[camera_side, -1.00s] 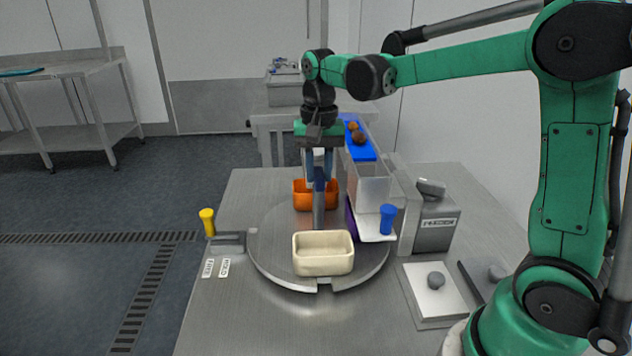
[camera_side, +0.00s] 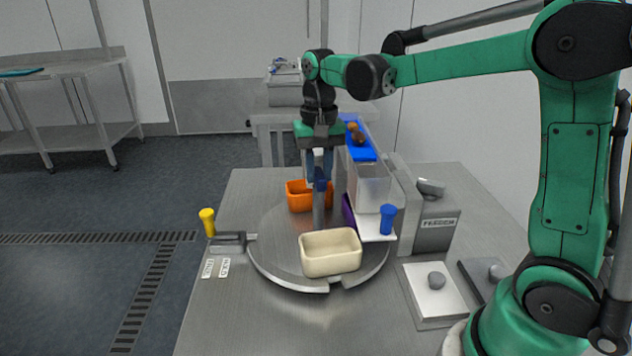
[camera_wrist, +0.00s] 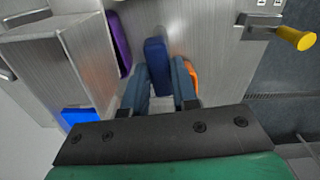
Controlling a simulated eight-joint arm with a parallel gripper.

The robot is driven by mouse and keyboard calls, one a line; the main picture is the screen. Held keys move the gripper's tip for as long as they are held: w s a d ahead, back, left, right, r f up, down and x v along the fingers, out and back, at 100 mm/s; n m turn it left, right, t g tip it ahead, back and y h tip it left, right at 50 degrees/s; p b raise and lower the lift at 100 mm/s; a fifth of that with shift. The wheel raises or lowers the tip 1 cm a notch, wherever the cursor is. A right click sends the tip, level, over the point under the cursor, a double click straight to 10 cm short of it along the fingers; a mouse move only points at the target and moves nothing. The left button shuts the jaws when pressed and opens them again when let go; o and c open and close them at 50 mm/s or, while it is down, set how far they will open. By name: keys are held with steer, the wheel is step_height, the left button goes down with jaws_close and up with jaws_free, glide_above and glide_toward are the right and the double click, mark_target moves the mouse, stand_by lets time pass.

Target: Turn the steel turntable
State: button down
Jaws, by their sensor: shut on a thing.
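The round steel turntable (camera_side: 275,258) sits on the steel table. Its centre post (camera_side: 319,212) carries a blue handle (camera_side: 321,186). My gripper (camera_side: 319,178) points straight down over the post and is shut on the blue handle. In the wrist view the handle (camera_wrist: 156,62) shows at my gripper's fingers (camera_wrist: 160,85). A cream bin (camera_side: 330,267) stands on the turntable's front right. An orange bin (camera_side: 300,203) stands at its back left, partly behind the post. A purple bin (camera_side: 349,213) at the right is mostly hidden by the feeder chute.
A yellow-knobbed lever (camera_side: 208,222) stands by the left rim. A blue tray with brown fruit (camera_side: 361,153) tops the chute.

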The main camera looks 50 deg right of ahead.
steer(key=shift+n, duration=19.9)
